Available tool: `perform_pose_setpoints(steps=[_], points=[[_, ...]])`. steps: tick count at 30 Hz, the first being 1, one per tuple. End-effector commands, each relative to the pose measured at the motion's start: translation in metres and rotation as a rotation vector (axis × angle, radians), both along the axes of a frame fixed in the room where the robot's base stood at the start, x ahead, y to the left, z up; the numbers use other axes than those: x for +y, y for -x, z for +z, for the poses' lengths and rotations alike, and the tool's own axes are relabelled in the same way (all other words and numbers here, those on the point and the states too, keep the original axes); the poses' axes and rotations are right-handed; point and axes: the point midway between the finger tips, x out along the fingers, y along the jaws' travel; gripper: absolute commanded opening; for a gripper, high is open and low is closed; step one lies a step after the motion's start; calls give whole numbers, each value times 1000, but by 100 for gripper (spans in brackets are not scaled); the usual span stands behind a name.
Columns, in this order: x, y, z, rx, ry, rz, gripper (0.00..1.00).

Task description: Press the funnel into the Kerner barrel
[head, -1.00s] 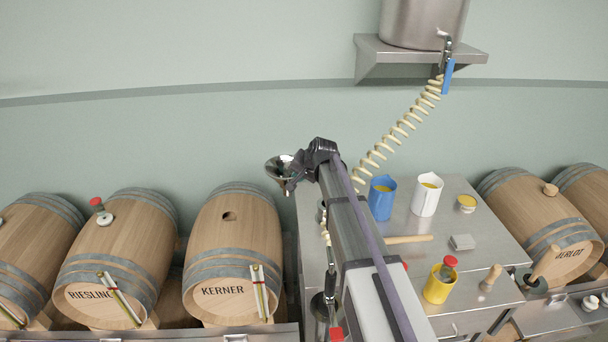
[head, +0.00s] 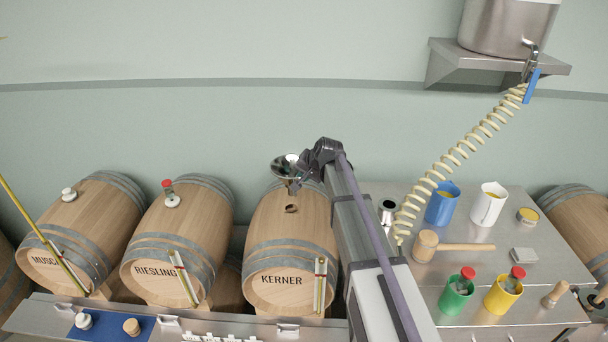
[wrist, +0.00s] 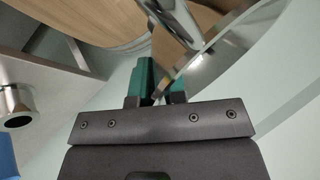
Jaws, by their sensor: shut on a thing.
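The Kerner barrel (head: 258,250) lies on its side with its name on the front end. Its dark round bung hole (head: 291,208) is open on top. My gripper (head: 297,183) is shut on the steel funnel (head: 284,163) and holds it mouth up. In the head view the funnel shows just above and behind the bung hole, apart from it; its exact height is unclear. In the wrist view the teal fingers of my gripper (wrist: 158,85) close beside the shiny funnel (wrist: 203,62).
The Riesling barrel (head: 155,240) with a red-topped stopper stands left of it. A steel table right of my arm holds a mallet (head: 465,247), jugs, and green (head: 456,296) and yellow cups. A coiled hose (head: 470,148) hangs above the table.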

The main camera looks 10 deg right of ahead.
Motion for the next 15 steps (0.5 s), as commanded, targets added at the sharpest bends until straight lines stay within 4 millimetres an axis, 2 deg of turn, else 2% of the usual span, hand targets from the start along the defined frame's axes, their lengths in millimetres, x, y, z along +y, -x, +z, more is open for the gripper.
perform_pose_setpoints(steps=[1,15], points=[[0,0,-7,0,0,0,0],[0,0,-45,0,0,0,0]])
